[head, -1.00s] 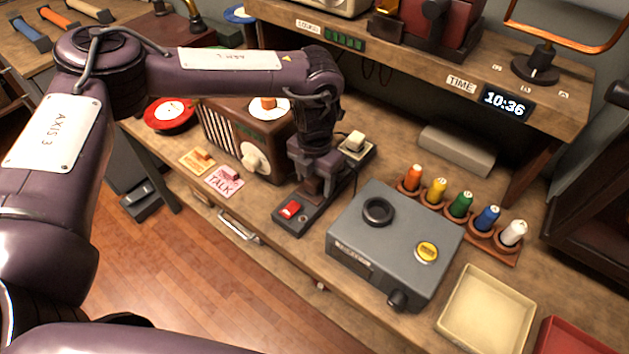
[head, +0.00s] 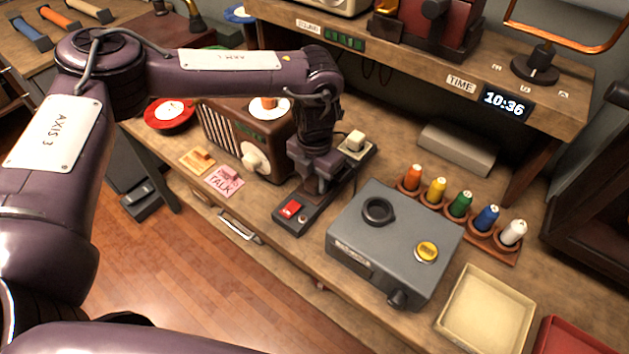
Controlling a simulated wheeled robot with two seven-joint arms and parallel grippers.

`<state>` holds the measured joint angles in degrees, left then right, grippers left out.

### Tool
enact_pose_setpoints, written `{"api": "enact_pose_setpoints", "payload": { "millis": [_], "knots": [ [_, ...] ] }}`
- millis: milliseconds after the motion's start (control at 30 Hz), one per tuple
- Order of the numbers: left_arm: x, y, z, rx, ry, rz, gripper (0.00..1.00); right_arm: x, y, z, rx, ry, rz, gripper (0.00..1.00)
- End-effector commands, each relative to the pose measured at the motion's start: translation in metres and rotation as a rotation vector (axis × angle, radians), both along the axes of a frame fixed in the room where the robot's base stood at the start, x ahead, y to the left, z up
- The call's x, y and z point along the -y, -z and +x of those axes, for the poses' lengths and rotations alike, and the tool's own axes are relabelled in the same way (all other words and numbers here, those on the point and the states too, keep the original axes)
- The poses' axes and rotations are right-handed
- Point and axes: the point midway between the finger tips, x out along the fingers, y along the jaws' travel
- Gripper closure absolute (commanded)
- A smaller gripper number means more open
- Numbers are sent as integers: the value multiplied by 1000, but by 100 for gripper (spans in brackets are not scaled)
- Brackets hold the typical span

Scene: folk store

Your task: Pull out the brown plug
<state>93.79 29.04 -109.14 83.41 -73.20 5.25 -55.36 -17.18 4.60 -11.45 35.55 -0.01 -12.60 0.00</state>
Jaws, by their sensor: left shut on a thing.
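A dark power strip (head: 322,206) lies on the bench between the radio and the grey box, with a lit red switch (head: 291,208) at its near end. A cream plug (head: 355,142) sits at its far end. My left gripper (head: 315,186) points down over the middle of the strip and is shut on the brown plug, which its fingers and wrist almost wholly hide. I cannot tell whether the plug is still seated in its socket. My right gripper is not in view.
A brown radio (head: 228,133) stands close on the left, and a grey box (head: 392,240) with a yellow button close on the right. Several thread spools stand in a wooden rack (head: 466,230). A shelf (head: 420,68) overhangs the back.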

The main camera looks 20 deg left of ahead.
Motion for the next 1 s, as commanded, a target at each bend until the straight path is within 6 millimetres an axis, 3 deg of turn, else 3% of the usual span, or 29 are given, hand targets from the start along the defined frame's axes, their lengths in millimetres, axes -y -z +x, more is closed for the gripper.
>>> {"api": "enact_pose_setpoints", "payload": {
  "millis": [133, 1000],
  "knots": [
    [0, 0, 0, 0, 0, 0, 100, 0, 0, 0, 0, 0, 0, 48],
    [0, -29, 0, 0, 0, -1, 100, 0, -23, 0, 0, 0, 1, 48]
  ]
}}
